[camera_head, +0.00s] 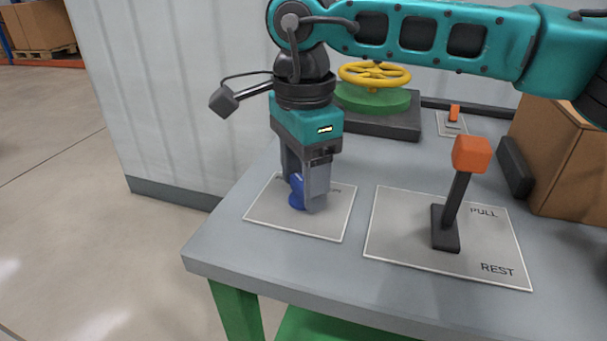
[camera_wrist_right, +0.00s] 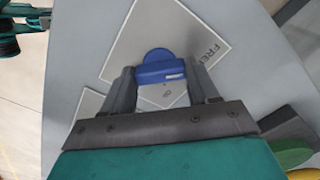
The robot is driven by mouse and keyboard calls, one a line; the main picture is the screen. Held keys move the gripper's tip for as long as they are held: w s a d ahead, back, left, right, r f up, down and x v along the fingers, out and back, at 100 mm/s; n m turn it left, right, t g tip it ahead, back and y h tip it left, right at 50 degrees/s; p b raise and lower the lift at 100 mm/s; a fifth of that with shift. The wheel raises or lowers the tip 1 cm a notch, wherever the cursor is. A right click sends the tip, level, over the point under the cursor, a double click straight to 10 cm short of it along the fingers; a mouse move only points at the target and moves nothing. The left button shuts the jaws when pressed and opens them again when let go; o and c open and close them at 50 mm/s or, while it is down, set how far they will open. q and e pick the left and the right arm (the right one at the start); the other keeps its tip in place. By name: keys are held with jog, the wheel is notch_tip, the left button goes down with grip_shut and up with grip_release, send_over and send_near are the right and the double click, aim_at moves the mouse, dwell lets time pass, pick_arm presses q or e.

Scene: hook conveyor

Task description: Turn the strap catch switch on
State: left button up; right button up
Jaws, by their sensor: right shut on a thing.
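The strap catch switch is a blue knob (camera_head: 297,192) on a light square plate (camera_head: 262,214) near the left front corner of the table. In the right wrist view the blue knob (camera_wrist_right: 160,70) sits between the two fingers, with the lettering "FREE" on the plate (camera_wrist_right: 130,40) beside it. My right gripper (camera_head: 306,196) points down over the plate and is shut on the blue knob. Its fingers hide part of the knob and some lettering in the head view. My left gripper is not in the head view.
A lever with an orange head (camera_head: 471,154) stands on a plate marked PULL and REST to the right. Behind are a yellow handwheel (camera_head: 374,75), a small orange switch (camera_head: 454,113) and a cardboard box (camera_head: 560,150). The table's front edge is clear.

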jog(key=shift+m, duration=0.4)
jog(key=shift+c, duration=0.3)
jog(key=m, duration=0.3)
jog(key=shift+m, duration=0.4)
jog(key=m, duration=0.4)
jog(key=shift+m, duration=0.3)
jog(key=m, duration=0.8)
jog(key=shift+m+b, duration=0.3)
jog(key=shift+b, duration=0.05)
jog(key=o, duration=1.1)
jog(key=shift+c, duration=0.2)
jog(key=shift+r, duration=0.1)
